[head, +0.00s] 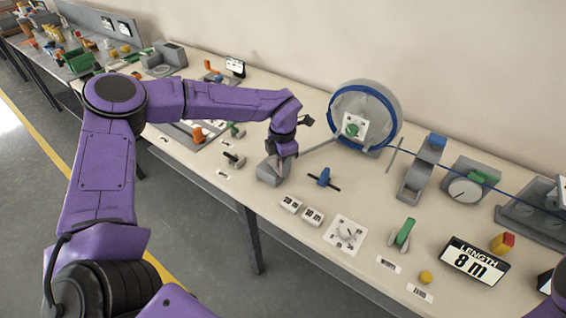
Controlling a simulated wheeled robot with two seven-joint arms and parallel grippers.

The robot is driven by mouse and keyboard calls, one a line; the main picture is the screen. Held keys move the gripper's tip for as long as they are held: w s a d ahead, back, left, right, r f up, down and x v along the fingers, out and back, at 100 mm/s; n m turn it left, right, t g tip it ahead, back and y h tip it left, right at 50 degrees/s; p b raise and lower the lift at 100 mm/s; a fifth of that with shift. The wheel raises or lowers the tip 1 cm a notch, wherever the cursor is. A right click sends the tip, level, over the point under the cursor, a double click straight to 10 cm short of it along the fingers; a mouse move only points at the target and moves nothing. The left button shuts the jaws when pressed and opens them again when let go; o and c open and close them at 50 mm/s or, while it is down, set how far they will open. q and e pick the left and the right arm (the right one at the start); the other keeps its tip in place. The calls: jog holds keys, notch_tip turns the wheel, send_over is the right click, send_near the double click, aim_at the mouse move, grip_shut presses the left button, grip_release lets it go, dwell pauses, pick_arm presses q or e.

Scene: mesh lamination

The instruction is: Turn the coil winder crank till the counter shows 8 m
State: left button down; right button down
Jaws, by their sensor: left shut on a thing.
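The coil winder (394,108) is a grey disc with a blue coil around its rim, standing at the back of the bench. Its crank (322,145) is a grey bar that reaches from near the hub toward the lower left. My left gripper (284,157) is shut at the outer end of this bar, on the crank handle; the fingers and handle are small and partly hidden. The length counter (474,261) at the front right reads 8 m. My right gripper is not in view.
A grey block (270,173) sits just below my left gripper. A blue clamp-like part (323,178), a white dial plate (346,234) and a green lever (402,234) stand in front of the winder. A blue line runs right past a grey bracket (414,182) and a gauge (464,190).

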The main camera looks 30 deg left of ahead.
pick_arm(q)
jog(key=c, duration=1)
grip_release()
jog(key=shift+o, duration=0.2)
jog(key=shift+r, duration=0.15)
notch_tip(320, 180, up, 10)
jog(key=shift+d+f+b, duration=0.1)
jog(key=shift+f+b, duration=0.15)
jog(key=shift+b, duration=0.95)
jog(key=shift+r, duration=0.4)
